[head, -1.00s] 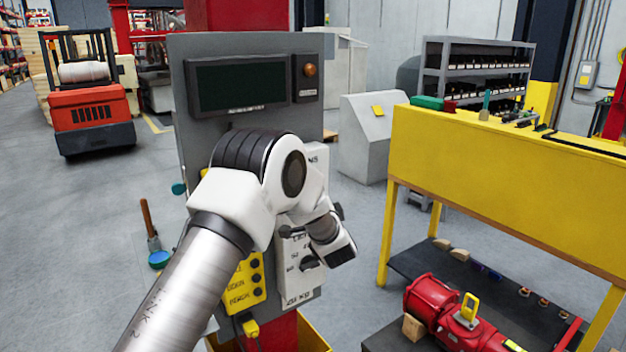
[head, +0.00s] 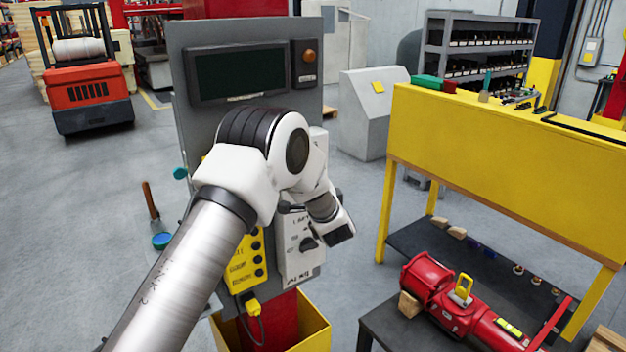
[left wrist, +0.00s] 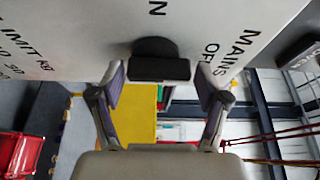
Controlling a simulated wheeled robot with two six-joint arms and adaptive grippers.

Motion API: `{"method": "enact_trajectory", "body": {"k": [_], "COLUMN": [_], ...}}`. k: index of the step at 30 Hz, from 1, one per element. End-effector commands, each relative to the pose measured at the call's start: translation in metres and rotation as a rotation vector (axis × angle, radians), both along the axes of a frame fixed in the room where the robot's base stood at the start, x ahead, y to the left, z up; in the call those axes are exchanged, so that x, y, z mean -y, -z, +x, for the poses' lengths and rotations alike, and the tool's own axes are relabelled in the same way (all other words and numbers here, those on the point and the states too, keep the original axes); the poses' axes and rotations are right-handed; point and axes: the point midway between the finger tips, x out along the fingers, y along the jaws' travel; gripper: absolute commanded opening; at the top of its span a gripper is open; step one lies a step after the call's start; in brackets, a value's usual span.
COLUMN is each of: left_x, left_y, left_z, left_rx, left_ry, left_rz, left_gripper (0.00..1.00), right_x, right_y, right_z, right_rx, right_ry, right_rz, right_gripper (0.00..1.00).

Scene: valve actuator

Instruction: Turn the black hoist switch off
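In the left wrist view a black switch knob (left wrist: 160,68) projects from a white panel (left wrist: 90,35) lettered "MAINS", "OFF" and "LIMIT". No hoist label is readable. My left gripper (left wrist: 162,90) is open, with one finger on each side of the knob and gaps to both sides. Whether the fingertips reach past the knob's front is unclear. A lower black knob (head: 309,243) shows on the white panel (head: 291,265). My right gripper is not in view.
A yellow button box (head: 246,268) hangs left of the white panel. A yellow workbench (head: 490,165) and a red actuator (head: 430,280) stand to the right. Open floor lies to the left.

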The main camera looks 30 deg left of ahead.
Motion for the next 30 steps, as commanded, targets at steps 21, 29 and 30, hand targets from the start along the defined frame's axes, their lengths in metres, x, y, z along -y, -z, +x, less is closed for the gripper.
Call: {"method": "enact_trajectory", "body": {"k": [21, 29, 30], "left_x": [0.055, 0.084, 0.085], "left_y": [0.001, 0.002, 0.002], "left_z": [-0.052, -0.082, -0.084], "left_rx": [-0.005, -0.002, -0.001], "left_ry": [0.005, 0.002, 0.001], "left_rz": [0.002, 0.001, 0.0], "left_gripper": [0.88, 0.88, 0.88], "right_x": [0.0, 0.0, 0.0], "right_y": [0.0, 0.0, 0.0], "right_z": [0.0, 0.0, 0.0], "right_rx": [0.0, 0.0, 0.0], "right_ry": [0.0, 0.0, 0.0], "right_rz": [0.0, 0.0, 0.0], "right_gripper": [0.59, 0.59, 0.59]}}
